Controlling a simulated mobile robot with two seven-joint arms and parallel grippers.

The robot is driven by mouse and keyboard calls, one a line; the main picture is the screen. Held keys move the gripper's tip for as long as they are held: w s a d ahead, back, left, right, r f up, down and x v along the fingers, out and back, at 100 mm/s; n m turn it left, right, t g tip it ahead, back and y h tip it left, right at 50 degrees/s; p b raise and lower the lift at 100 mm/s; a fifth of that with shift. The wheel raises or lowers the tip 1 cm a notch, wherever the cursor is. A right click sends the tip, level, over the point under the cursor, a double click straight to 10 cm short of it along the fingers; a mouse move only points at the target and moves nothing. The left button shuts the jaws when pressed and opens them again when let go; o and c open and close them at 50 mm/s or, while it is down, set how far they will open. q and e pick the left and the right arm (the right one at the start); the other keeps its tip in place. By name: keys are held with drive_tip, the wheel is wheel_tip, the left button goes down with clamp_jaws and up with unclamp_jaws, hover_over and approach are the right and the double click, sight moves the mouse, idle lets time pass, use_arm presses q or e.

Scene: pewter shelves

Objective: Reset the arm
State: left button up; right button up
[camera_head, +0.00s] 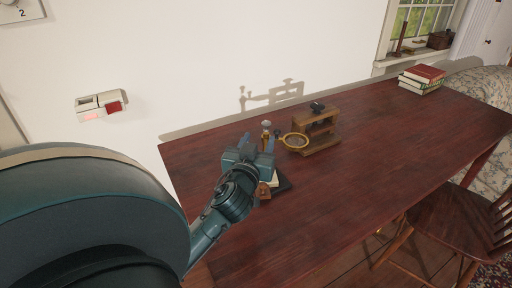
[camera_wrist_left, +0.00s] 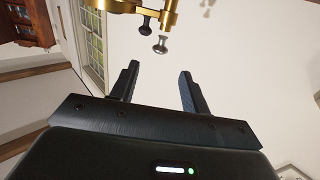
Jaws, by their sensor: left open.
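My left gripper (camera_head: 258,144) reaches over the left end of the dark red wooden table (camera_head: 370,140) in the head view. Its arm comes in from the lower left. In the left wrist view its two fingers (camera_wrist_left: 157,88) stand apart, with nothing between them. Beyond the fingertips, a brass piece with a small dark knob (camera_wrist_left: 161,45) hangs into the top of that view. My right gripper is not in view.
A wooden stand (camera_head: 318,131) with a brass ring magnifier (camera_head: 295,141) is just right of the gripper. A dark base with a small wooden part (camera_head: 264,191) lies partly hidden below it. Books (camera_head: 422,79) lie at the far end. A chair (camera_head: 455,222) is at right.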

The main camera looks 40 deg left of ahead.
use_arm(q)
drive_tip(key=shift+v, duration=0.85)
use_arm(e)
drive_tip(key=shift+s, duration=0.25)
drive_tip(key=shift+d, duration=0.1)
